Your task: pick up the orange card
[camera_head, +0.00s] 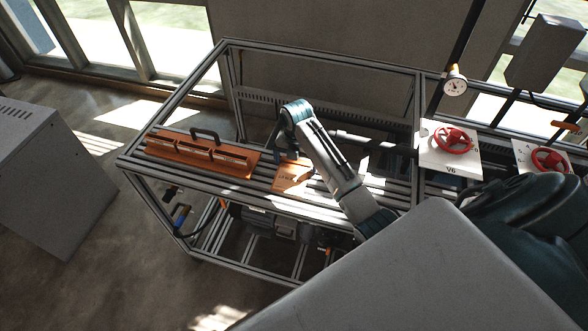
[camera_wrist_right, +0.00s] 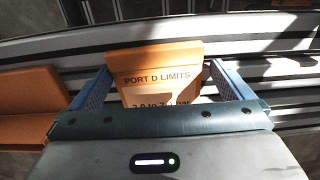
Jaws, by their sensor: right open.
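The orange card (camera_head: 292,178) lies on the slatted metal top of the frame bench, right of the orange tray. In the right wrist view the card (camera_wrist_right: 155,58) reads "PORT D LIMITS" with a second line partly cut off by the gripper body. My right gripper (camera_head: 283,152) points down at the card's far left side. In the wrist view its two blue fingers (camera_wrist_right: 158,78) are open, one on each side of the card, with a small gap visible at each side. I cannot tell its exact height over the card. My left gripper is not in view.
An orange tray (camera_head: 175,150) with a dark handle (camera_head: 206,134) sits close left of the card; it shows in the wrist view (camera_wrist_right: 30,98). A white panel (camera_head: 437,153) with a red handwheel stands further right. A grey cabinet (camera_head: 45,165) stands left of the bench.

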